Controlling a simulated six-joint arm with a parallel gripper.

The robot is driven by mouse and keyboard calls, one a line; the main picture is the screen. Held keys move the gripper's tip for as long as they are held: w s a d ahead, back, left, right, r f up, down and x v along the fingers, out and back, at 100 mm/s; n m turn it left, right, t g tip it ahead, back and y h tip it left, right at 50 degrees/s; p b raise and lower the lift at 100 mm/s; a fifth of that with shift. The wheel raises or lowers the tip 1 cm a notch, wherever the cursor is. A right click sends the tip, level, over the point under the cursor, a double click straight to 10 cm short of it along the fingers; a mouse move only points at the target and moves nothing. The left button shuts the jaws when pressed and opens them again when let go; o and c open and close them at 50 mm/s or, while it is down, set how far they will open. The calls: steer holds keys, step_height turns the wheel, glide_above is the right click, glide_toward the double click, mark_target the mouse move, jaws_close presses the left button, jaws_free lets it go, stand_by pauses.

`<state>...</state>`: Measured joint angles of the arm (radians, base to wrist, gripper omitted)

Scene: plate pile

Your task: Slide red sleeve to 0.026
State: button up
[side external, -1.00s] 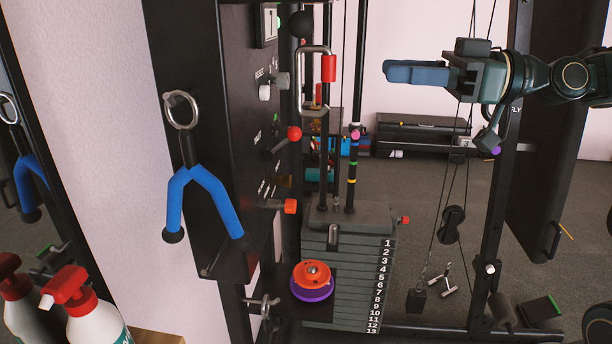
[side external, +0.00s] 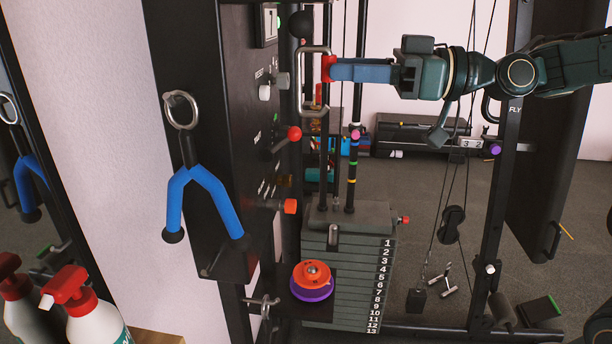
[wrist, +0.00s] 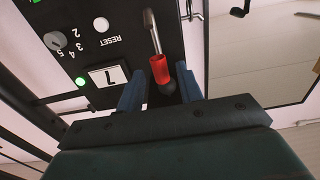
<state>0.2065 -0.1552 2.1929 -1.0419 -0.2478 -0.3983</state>
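The red sleeve (side external: 325,68) sits on the right bar of a silver carabiner-like loop (side external: 299,86) beside the black panel. My gripper (side external: 334,70) reaches in from the right at sleeve height, its blue fingertips overlapping the sleeve's right side. In the wrist view, the red sleeve (wrist: 159,70) lies between the two blue fingers of my gripper (wrist: 160,88), with a visible gap on each side. The fingers are open, and no grip on the sleeve shows. The silver loop (wrist: 152,32) extends beyond the sleeve.
The black panel (side external: 199,60) has red-tipped pins, including one pin (side external: 294,133) below the loop. A black ball knob (side external: 302,24) is just above the loop. The weight stack (side external: 345,270) with an orange-and-purple disc (side external: 312,280) stands below. Blue-handled grips (side external: 205,195) hang left.

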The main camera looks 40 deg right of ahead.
mark_target(329, 81)
steer(key=shift+x, duration=1.65)
steer(key=shift+c, duration=0.5)
jaws_close()
steer(key=shift+f, duration=1.15)
steer(key=shift+o, duration=1.1)
jaws_free()
steer(key=shift+s+d, duration=0.1)
steer(key=shift+d, duration=0.05)
